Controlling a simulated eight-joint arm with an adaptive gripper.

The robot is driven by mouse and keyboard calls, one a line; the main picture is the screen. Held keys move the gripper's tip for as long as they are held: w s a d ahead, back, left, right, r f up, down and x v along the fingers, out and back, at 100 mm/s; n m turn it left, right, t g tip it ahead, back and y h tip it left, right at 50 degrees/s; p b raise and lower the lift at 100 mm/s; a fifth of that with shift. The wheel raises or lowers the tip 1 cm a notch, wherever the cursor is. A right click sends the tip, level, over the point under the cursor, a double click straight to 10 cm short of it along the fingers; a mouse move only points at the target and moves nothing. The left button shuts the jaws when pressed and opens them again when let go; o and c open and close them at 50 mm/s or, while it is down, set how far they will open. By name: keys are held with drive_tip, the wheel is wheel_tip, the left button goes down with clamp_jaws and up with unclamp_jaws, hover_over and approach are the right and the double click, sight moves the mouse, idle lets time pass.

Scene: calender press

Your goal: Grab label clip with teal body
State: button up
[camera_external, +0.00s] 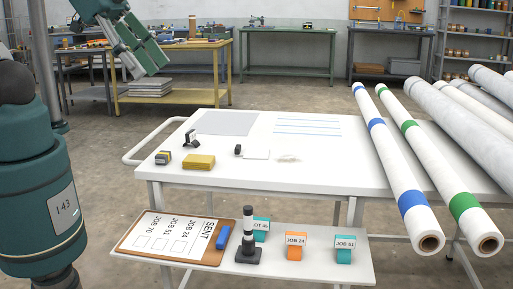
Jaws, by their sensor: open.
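A label clip with a teal body and a white label reading like "JOB 51" (344,250) stands at the right of the lower front shelf. A second teal clip (262,230) stands further left, partly hidden by a black-and-white post; its label is hard to read. An orange clip labelled "JOB 24" (295,246) stands between them. My gripper (143,62) appears at the upper left, high above and behind the table's left end, far from the clips. It is open, and nothing shows between its fingers.
The black-and-white post (248,236) stands beside a clipboard (138,249) with a "SENT" list and a blue block (223,237). The white table (330,177) above holds small items and a yellow block (199,162). Long rolls (410,196) lie at right.

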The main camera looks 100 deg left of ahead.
drive_tip(key=n+g+h+b, duration=0.25)
drive_tip(key=n+g, duration=0.45)
drive_tip(key=n, duration=1)
hover_over(260, 218)
drive_tip(key=a+f+x, duration=0.1)
drive_tip(key=a+x, duration=0.3)
drive_tip(key=x, duration=1.2)
drive_tip(key=s+a+f+x, duration=0.1)
drive_tip(key=a+x, duration=0.2)
drive_tip(key=x, duration=1.4)
drive_tip(key=shift+w+a+f+n+y+b, duration=0.25)
drive_tip(key=shift+a+f+n+y+b, duration=0.15)
drive_tip(key=shift+a, duration=0.25)
drive_tip(key=shift+f, duration=0.1)
drive_tip(key=shift+d+f, duration=0.2)
drive_tip(key=shift+f, duration=1.05)
drive_tip(key=shift+f+b, duration=0.15)
drive_tip(key=shift+b, duration=0.15)
